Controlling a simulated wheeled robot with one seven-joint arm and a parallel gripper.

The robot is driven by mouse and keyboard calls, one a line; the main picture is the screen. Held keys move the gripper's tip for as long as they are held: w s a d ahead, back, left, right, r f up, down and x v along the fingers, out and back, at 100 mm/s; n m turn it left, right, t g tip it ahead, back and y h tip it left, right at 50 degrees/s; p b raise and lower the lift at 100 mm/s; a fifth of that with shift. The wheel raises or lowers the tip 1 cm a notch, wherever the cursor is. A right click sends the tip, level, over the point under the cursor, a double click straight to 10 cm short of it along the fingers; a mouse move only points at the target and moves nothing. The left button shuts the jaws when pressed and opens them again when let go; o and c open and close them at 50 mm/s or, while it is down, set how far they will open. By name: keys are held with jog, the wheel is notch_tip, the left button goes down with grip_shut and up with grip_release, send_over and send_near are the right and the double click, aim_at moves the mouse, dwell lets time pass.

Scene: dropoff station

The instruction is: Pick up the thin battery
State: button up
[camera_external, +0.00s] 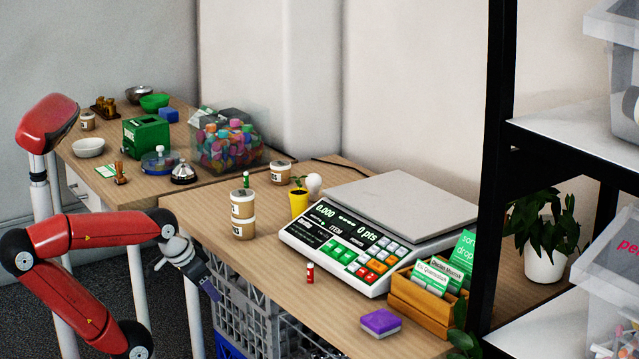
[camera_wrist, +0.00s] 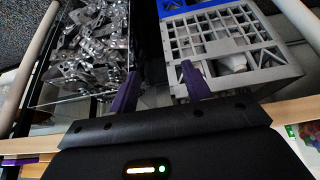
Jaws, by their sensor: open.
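A small red battery-like cylinder (camera_external: 310,273) with a white band stands upright on the near table, in front of the scale. A slim green and white cylinder (camera_external: 246,180) stands on or just behind two stacked jars (camera_external: 243,213); which one is the thin battery I cannot tell for sure. My gripper (camera_external: 212,292) is low at the left edge of the near table, apart from both. In the wrist view my gripper (camera_wrist: 160,84) has its two purple fingers spread, with nothing between them. Neither cylinder is seen in the wrist view.
A grey scale (camera_external: 400,215) fills the table's middle. A yellow pot (camera_external: 299,204), a purple sponge (camera_external: 380,322) and a wooden card box (camera_external: 425,305) stand around it. Below my gripper are a grey crate (camera_wrist: 235,45) and a clear bin of metal parts (camera_wrist: 85,50). A black shelf post (camera_external: 494,150) stands right.

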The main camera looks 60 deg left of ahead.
jog(key=shift+c, duration=1.4)
